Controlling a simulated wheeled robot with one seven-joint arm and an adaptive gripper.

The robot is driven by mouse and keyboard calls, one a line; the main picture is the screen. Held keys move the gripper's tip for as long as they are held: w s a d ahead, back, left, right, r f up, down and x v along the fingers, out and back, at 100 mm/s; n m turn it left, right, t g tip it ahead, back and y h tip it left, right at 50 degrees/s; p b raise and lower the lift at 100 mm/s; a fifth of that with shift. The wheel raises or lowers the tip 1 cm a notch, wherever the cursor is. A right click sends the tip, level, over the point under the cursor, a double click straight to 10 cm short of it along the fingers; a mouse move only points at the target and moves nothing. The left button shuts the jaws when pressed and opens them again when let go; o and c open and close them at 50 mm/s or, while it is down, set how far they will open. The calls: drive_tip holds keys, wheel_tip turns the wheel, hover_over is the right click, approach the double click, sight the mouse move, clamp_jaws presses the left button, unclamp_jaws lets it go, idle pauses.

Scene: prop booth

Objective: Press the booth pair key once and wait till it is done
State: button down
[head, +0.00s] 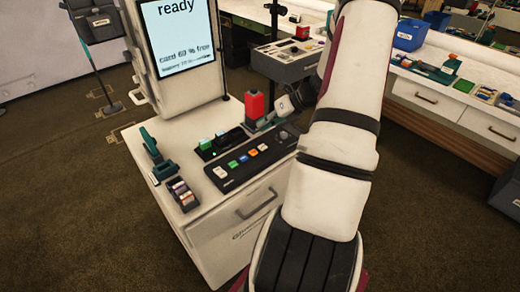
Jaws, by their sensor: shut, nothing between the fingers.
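A white booth cabinet (215,235) carries a dark key panel (240,167) with a row of small coloured keys and a round knob at its right end. The keys' labels are too small to read, so I cannot tell which is the pair key. A screen (183,35) above reads "ready", with "card 60 % free" and a smaller line below. My gripper (268,122) is shut and empty, partly hidden by my arm, behind the right part of the panel. I cannot tell its height above the cabinet top.
A red block (254,106) stands close by my gripper. A dark tray (216,142) with a green block, a teal tool (152,150) and a small box of coloured cards (183,195) share the cabinet top. A bench (455,95) with drawers stands at the right.

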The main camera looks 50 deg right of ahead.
sight(263, 145)
drive_tip(key=shift+f+b, duration=1.5)
drive_tip(key=shift+f, duration=1.3)
drive_tip(key=shift+f, duration=0.1)
drive_tip(key=shift+f, duration=0.3)
drive_tip(key=shift+f+b, duration=0.35)
drive_tip(key=shift+f, duration=0.05)
drive_tip(key=shift+r, duration=0.15)
drive_tip(key=shift+r+p, duration=0.65)
drive_tip(key=shift+r, duration=0.05)
drive_tip(key=shift+r+p, duration=1.85)
drive_tip(key=shift+r, duration=0.7)
